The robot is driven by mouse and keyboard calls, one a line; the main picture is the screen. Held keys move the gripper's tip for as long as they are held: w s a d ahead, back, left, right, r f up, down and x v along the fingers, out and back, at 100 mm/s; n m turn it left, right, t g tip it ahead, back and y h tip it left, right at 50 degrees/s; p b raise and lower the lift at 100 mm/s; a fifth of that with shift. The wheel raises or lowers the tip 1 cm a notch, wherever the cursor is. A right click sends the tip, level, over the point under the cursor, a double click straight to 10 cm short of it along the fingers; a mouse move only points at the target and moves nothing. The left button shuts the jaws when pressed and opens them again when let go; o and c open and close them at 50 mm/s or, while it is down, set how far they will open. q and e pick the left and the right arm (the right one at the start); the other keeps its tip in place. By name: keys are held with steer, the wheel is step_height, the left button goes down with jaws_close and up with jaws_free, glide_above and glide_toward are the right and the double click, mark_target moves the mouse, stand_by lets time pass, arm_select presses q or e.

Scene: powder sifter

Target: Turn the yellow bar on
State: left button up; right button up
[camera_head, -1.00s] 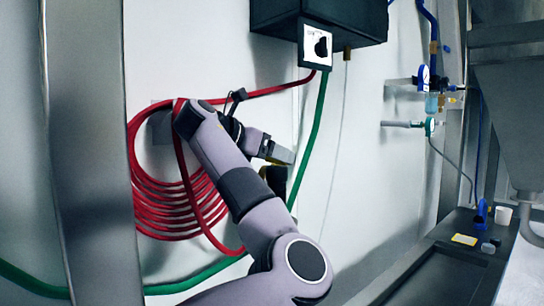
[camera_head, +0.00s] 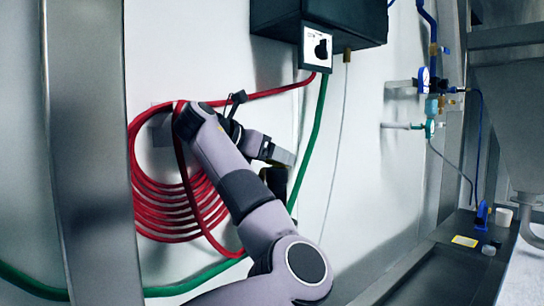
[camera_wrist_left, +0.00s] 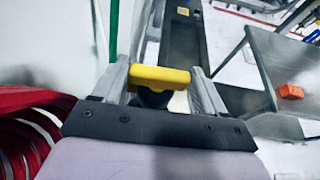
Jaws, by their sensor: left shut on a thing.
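The yellow bar (camera_wrist_left: 160,77) lies crosswise between my left gripper's two fingers in the left wrist view, on top of a dark fitting (camera_wrist_left: 153,97). My left gripper (camera_wrist_left: 159,70) is shut on the bar. In the head view my left gripper (camera_head: 284,157) is in front of the white wall, right of the red hose coil. A black part (camera_head: 277,181) shows just below it. The bar is hidden in the head view. My right gripper is not in view.
A coiled red hose (camera_head: 165,200) hangs on the wall behind my left arm. A black box with a rotary knob (camera_head: 321,47) is above the gripper, with a green hose (camera_head: 318,115) running down. A dark counter (camera_head: 425,270) stands at lower right.

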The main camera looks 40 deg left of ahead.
arm_select(q)
steer(key=o, duration=1.1)
steer(key=shift+c, duration=0.2)
steer(key=v, duration=0.7)
steer(key=shift+b, duration=0.45)
steer(key=shift+s, duration=0.1)
